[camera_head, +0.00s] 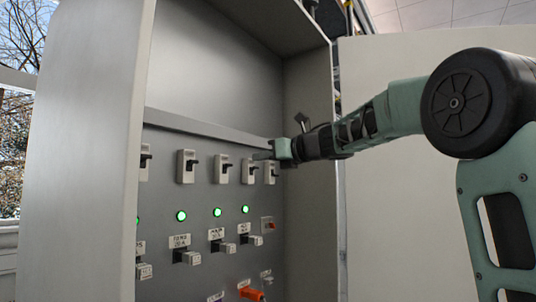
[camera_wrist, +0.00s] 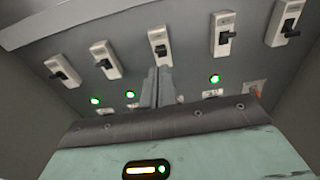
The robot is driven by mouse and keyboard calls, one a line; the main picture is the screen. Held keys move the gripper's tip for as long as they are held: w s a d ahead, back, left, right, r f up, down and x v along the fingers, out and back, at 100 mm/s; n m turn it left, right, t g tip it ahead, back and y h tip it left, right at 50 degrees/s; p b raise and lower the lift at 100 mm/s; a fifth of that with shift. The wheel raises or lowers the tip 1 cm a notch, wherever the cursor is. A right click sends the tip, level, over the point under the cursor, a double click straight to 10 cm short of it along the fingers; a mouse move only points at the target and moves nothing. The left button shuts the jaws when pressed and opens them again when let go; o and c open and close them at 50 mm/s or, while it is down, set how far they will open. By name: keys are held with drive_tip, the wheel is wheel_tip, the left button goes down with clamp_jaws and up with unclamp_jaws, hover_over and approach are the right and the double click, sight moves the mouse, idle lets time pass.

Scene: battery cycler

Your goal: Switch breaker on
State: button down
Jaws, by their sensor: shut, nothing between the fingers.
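A row of several white breakers with black levers runs across the grey cabinet panel. In the wrist view, the middle breaker (camera_wrist: 158,36) is straight above my gripper's tips (camera_wrist: 158,72), with its black lever just above them. My gripper (camera_head: 262,156) is shut and empty, pointing at the panel. In the head view it is in front of the right end of the row, by the second breaker from the right (camera_head: 249,177) and the rightmost breaker (camera_head: 270,178). I cannot tell whether the tips touch a lever, or which levers are on.
Green lamps (camera_head: 217,212) glow below the breakers, with labelled connectors (camera_head: 186,257) under them. A red switch (camera_head: 268,225) and an orange plug (camera_head: 251,293) are at the lower right. The cabinet's side wall (camera_head: 308,215) stands close to the right of the row. A ledge (camera_head: 205,127) runs above it.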

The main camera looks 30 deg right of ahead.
drive_tip(key=shift+s+d+r, duration=0.3)
drive_tip(key=shift+s+r, duration=0.4)
drive_tip(key=shift+r, duration=0.15)
drive_tip(key=shift+a+f, duration=0.1)
drive_tip(key=a+f+m+g+h+b, duration=0.1)
drive_tip(key=a+f+m+h+b, duration=0.2)
drive_tip(key=a+f+m, duration=1.55)
drive_tip(key=s+a+f+m+g, duration=0.3)
drive_tip(key=s+f+m, duration=0.25)
drive_tip(key=f, duration=0.55)
drive_tip(key=s+a+f+m+g+h, duration=0.1)
drive_tip(key=s+f+m+g, duration=0.2)
drive_tip(key=s+f, duration=0.4)
drive_tip(key=s+a+f+m+g+h+b, duration=0.1)
drive_tip(key=s+f+m+g, duration=0.2)
drive_tip(key=s+f, duration=0.4)
drive_tip(key=s+a+f+m+g+h+b, duration=0.1)
drive_tip(key=s+f+g, duration=0.4)
drive_tip(key=s, duration=1.3)
wheel_tip(320, 180, down, 3)
drive_tip(key=shift+a+m+g, duration=0.3)
drive_tip(key=shift+a+m, duration=0.15)
drive_tip(key=shift+m, duration=0.45)
